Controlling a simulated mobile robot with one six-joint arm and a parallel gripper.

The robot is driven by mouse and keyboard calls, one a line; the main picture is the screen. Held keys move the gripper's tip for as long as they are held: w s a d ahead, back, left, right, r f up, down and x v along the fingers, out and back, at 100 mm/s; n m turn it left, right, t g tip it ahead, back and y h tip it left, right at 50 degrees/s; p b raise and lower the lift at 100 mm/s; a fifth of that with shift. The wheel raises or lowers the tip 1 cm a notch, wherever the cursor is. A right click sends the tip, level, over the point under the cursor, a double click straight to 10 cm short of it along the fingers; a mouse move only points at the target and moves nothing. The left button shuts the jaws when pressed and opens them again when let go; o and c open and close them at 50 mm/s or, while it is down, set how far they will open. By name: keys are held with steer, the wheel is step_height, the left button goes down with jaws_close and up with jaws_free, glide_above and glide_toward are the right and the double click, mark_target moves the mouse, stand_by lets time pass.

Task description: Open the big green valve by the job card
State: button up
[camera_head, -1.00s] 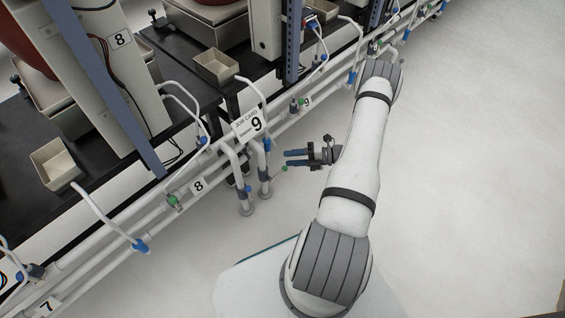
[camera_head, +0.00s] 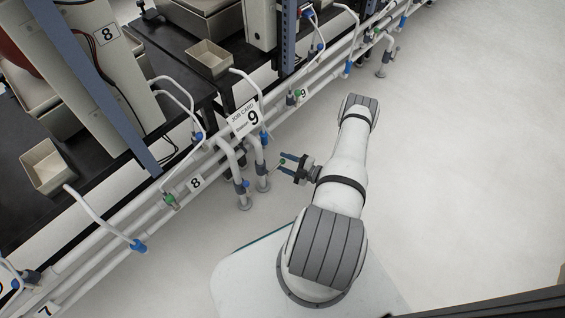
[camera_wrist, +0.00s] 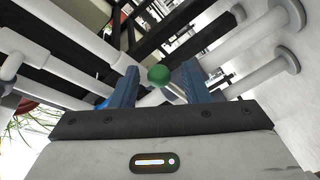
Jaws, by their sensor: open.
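In the wrist view the green knob (camera_wrist: 159,75) shows as a ball between the two spread fingers (camera_wrist: 157,84), with a gap on each side. A pale lever runs from it, partly hidden by the right finger. Whether the knob lies fully between the fingertips in depth, I cannot tell.
Two standpipes (camera_head: 259,168) rise from the floor just left of my gripper. White rails run diagonally, with smaller green valves (camera_head: 170,200) and blue-tipped hoses (camera_head: 138,244). Black benches with trays (camera_head: 209,58) stand behind. The floor (camera_head: 460,150) on the right is clear.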

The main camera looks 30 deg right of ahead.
steer(key=shift+w+a, duration=0.4)
steer(key=shift+w, duration=0.15)
steer(key=shift+c, duration=0.5)
jaws_close()
